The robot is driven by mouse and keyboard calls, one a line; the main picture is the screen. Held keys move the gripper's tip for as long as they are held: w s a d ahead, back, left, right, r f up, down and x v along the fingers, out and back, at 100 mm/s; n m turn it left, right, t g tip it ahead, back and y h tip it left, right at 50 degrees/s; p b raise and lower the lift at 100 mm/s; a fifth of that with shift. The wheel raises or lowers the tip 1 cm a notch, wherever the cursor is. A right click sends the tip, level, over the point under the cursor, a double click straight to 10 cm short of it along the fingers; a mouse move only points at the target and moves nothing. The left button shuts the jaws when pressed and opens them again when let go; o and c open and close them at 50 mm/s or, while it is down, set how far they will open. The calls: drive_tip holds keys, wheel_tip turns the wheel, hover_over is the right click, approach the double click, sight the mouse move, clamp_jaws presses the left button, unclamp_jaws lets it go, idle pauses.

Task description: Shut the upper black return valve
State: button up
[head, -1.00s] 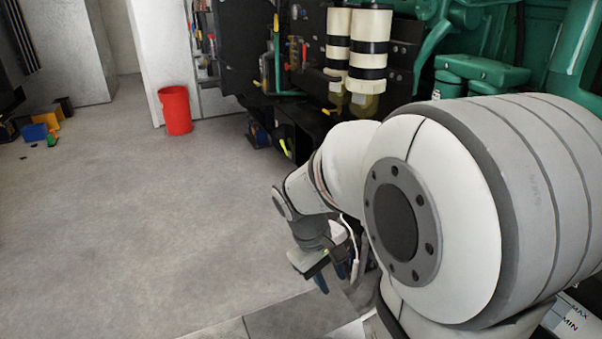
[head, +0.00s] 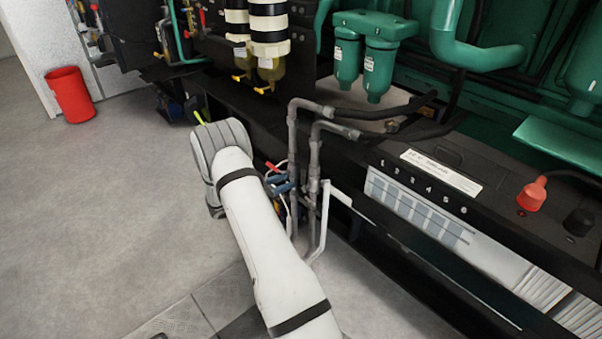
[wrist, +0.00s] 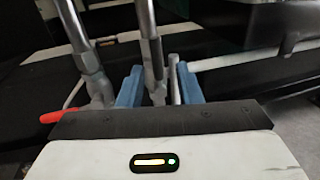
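Two grey upright pipes (head: 313,165) with elbows at the top stand in front of the black genset frame. A red lever handle (head: 276,165) shows at the pipes in the head view and at the left in the wrist view (wrist: 60,117). I cannot make out a black valve handle in either view. My gripper (head: 279,184) is at the pipes, partly hidden behind my arm. In the wrist view its blue fingers (wrist: 158,86) are apart, and a grey pipe fitting (wrist: 155,72) appears between them. I cannot tell whether they touch it.
Black hoses (head: 385,110) run from the pipe tops to the genset. A battery (head: 420,215) and a red terminal cap (head: 531,195) are to the right. A thin white pipe (head: 325,220) stands close to the grey pipes. A red bucket (head: 71,95) and open floor lie left.

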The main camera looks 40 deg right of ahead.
sight(302, 183)
drive_tip(key=d, duration=0.2)
drive_tip(key=d+b, duration=0.1)
drive_tip(key=d, duration=0.2)
drive_tip(key=d+b, duration=0.1)
drive_tip(key=d, duration=0.2)
drive_tip(key=shift+s+f, duration=0.2)
drive_tip(key=shift+s, duration=0.05)
drive_tip(key=shift+c, duration=0.4)
clamp_jaws()
drive_tip(key=shift+a+f, duration=0.1)
drive_tip(key=shift+a, duration=0.15)
